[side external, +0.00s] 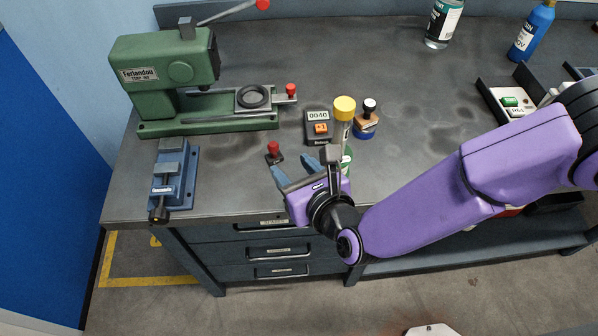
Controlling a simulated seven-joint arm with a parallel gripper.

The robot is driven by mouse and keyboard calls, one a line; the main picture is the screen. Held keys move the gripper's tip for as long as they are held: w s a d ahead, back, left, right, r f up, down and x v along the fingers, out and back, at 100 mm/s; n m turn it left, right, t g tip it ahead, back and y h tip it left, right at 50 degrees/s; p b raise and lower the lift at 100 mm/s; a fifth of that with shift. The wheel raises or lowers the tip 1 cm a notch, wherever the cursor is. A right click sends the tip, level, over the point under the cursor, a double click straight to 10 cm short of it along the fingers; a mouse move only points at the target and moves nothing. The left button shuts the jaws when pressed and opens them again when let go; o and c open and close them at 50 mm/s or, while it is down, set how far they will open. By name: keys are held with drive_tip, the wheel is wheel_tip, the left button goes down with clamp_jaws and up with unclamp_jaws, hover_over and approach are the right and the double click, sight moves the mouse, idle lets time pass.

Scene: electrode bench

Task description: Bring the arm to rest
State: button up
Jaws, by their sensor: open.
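My purple arm reaches in from the right over the front edge of the dark bench (420,110). My gripper (277,176) is open, with its blue-grey fingers pointing left above the front part of the bench. Nothing shows between the fingers. A small red-knobbed piece (273,152) stands on the bench just beyond the fingertips. I cannot tell how high the gripper is above the surface.
A green press (165,75) stands at the back left, with a blue vise (174,175) in front. A counter box (318,126), a yellow-capped tube (343,120) and a stamp-like bottle (367,120) stand close beyond my gripper. Bottles (443,22) stand at the back right.

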drive_tip(key=shift+v, duration=0.85)
drive_tip(key=shift+w, duration=0.1)
drive_tip(key=shift+w+r+m, duration=0.1)
drive_tip(key=shift+r+m, duration=0.2)
drive_tip(key=shift+r, duration=0.1)
drive_tip(key=d+r+m+g+y, duration=0.1)
drive_tip(key=d+r+m+g, duration=0.1)
drive_tip(key=d+r+m, duration=0.55)
drive_tip(key=d+r+m+g+y, duration=0.1)
drive_tip(key=d+r+m, duration=0.3)
drive_tip(key=r, duration=0.7)
drive_tip(key=d+r+m+g, duration=0.2)
drive_tip(key=d+r+m, duration=0.2)
drive_tip(key=r+m, duration=0.4)
drive_tip(key=s+d+f+m+g+h, duration=0.2)
drive_tip(key=s+d+f, duration=0.3)
drive_tip(key=d, duration=0.5)
drive_tip(key=s+d+f+m+g+h, duration=0.2)
drive_tip(key=s+d+f, duration=0.4)
drive_tip(key=d, duration=0.4)
drive_tip(key=s+d+f+m+g+h, duration=0.3)
drive_tip(key=s+d+f, duration=0.2)
drive_tip(key=d, duration=0.5)
drive_tip(key=shift+s+f+m, duration=0.35)
drive_tip(key=shift+s+f, duration=0.05)
drive_tip(key=shift+s, duration=0.8)
